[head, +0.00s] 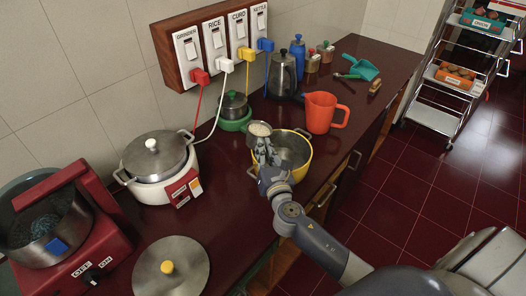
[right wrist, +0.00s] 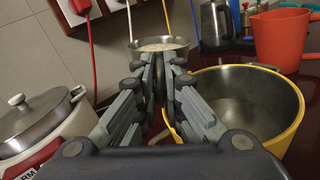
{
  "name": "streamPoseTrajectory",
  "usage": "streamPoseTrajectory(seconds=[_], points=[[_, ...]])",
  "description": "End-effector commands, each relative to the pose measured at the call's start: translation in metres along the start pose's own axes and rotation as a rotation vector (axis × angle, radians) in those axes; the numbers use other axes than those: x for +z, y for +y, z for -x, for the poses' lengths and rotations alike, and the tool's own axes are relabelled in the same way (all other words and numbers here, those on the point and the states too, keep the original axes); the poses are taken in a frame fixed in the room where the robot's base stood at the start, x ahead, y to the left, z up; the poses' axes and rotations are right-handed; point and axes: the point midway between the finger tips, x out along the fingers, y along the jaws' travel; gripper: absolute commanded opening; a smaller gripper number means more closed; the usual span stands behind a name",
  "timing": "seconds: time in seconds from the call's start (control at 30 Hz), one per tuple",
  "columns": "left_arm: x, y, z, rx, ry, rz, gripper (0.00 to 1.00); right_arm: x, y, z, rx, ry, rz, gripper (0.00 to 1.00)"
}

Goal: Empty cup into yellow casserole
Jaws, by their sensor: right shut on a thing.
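My right gripper (head: 265,147) is shut on a small metal cup (head: 258,135) filled with a pale, grain-like content. The cup also shows between the fingers in the right wrist view (right wrist: 150,55), and it looks upright. The yellow casserole (head: 305,161) stands open on the dark red counter. Its grey inside looks empty in the right wrist view (right wrist: 235,98). The cup is at the casserole's back-left side in the head view and left of its opening in the right wrist view. My left gripper is not in view.
A white rice cooker (head: 156,174) and a red grinder (head: 62,222) stand to the left. A lid with a yellow knob (head: 168,267) lies in front. An orange jug (head: 319,113), a kettle (head: 281,78) and a green-based pot (head: 234,107) stand behind the casserole.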

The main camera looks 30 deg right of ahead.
Motion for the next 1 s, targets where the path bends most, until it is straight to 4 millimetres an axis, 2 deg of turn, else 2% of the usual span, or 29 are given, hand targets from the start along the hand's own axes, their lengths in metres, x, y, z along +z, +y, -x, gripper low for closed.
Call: streamPoseTrajectory(seconds=[1.0], points=[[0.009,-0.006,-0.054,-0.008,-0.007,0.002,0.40,-0.028,-0.018,0.000,0.002,-0.001,-0.321,0.00]])
